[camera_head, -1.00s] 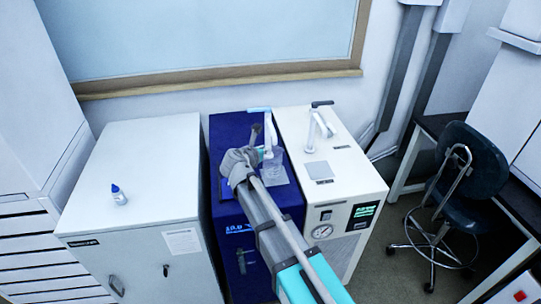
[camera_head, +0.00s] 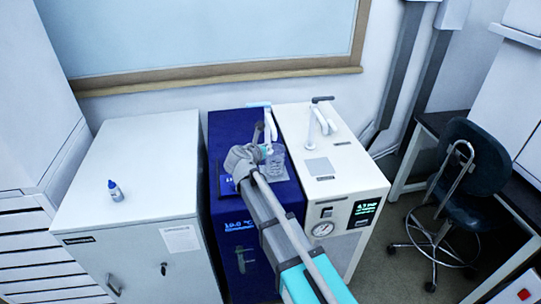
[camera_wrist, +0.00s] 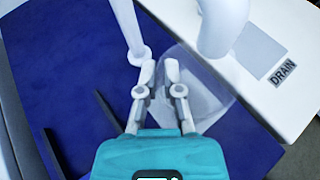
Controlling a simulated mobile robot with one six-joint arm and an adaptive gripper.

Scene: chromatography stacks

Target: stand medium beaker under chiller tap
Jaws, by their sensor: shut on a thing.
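The medium beaker (camera_head: 278,158) is clear glass and sits over the top of the blue chiller (camera_head: 226,122), beside the chiller's white tap (camera_head: 269,128). It also shows in the wrist view (camera_wrist: 205,95), with the tap's rounded white spout (camera_wrist: 222,25) overlapping its upper part. My gripper (camera_wrist: 158,70) is shut on the beaker's near left wall. In the head view my arm hides most of the gripper. The beaker looks upright, but I cannot tell whether its base touches the chiller top.
A white unit (camera_head: 350,185) with its own tap (camera_head: 322,118) and a grey drain plate (camera_head: 319,167) stands close on the right. A white cabinet (camera_head: 150,150) with a small blue-capped bottle (camera_head: 115,190) is on the left. A wall is behind; a chair (camera_head: 470,170) is far right.

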